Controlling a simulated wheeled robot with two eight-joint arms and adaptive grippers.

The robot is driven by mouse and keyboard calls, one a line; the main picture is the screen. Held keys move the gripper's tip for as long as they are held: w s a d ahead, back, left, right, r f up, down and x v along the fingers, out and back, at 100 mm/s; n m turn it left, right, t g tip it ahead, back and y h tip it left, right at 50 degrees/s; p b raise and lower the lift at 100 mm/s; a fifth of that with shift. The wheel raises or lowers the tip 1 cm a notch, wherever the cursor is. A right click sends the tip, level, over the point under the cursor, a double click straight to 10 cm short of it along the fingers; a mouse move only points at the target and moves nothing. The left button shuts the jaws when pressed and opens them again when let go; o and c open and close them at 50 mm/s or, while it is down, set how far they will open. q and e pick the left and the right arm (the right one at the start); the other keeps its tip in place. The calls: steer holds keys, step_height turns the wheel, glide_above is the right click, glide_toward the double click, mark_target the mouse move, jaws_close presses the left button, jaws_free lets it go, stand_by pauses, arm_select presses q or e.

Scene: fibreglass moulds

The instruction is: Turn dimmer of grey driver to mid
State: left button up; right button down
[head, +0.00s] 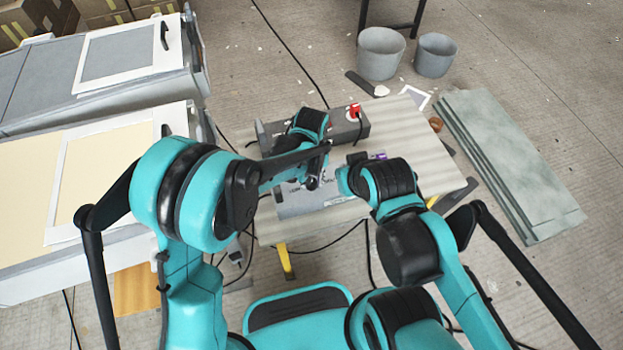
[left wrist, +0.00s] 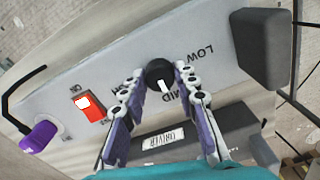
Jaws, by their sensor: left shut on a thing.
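The grey driver (head: 300,207) lies on the bench, partly covered by my arms in the head view. In the left wrist view its pale grey panel (left wrist: 125,65) carries a round black dimmer knob (left wrist: 158,71) with a white pointer. LOW is printed to the right of the knob; MID is below it, partly covered by a finger. The pointer faces down in that picture, near MID. My left gripper (head: 313,182) is shut on the knob, a finger on either side (left wrist: 158,88). The right arm reaches beside the driver; its fingers are hidden.
A red rocker switch (left wrist: 88,105) marked ON and a purple plug (left wrist: 40,137) are on the panel. A black block (left wrist: 262,47) stands at its right. Another grey box (head: 340,122) with a red part lies behind. Cables hang near the bench (head: 425,150).

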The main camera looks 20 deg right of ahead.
stand_by(0.5)
arm_select(q)
steer(key=o, duration=1.2)
steer(key=shift+c, duration=0.2)
step_height(320, 180, up, 12)
